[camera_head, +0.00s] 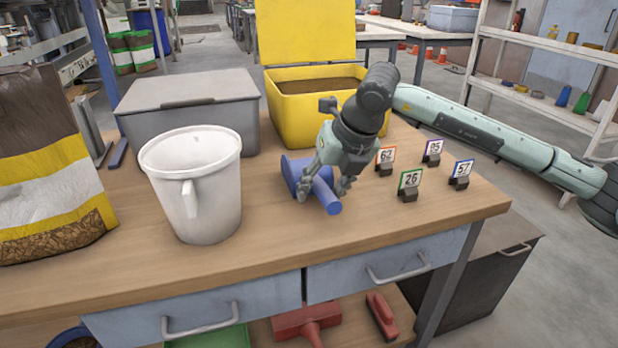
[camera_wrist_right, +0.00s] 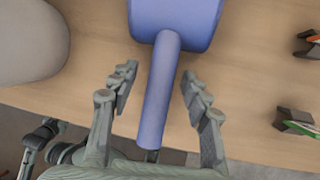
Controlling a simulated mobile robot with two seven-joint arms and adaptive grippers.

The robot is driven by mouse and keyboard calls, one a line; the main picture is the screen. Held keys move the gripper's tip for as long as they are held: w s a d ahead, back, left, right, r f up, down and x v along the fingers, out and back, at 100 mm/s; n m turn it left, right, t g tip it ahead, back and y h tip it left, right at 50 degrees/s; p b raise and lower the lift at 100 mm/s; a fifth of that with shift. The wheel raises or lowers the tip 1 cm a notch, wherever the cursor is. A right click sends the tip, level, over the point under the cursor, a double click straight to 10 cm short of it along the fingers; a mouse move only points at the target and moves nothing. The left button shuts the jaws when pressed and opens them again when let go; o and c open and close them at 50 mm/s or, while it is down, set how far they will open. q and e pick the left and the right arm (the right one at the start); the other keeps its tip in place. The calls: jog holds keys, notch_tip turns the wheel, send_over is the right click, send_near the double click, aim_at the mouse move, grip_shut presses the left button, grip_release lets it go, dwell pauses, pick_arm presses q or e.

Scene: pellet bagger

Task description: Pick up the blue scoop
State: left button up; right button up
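The blue scoop (camera_head: 327,195) lies on the wooden workbench, its handle pointing toward the front edge. My right gripper (camera_head: 321,191) is over the scoop's handle with a finger on either side. In the right wrist view the scoop's handle (camera_wrist_right: 161,90) runs between the two open fingers of the right gripper (camera_wrist_right: 158,97), with gaps showing on both sides. The scoop's wide body (camera_wrist_right: 175,18) is beyond the fingertips at the top.
A white bucket (camera_head: 212,195) stands left of the scoop. Behind are a grey lidded bin (camera_head: 190,125) and an open yellow bin (camera_head: 300,122). Several numbered tags, including 26 (camera_head: 410,180), stand to the right. A large bag (camera_head: 50,190) is at far left.

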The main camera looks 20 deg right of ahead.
grip_shut()
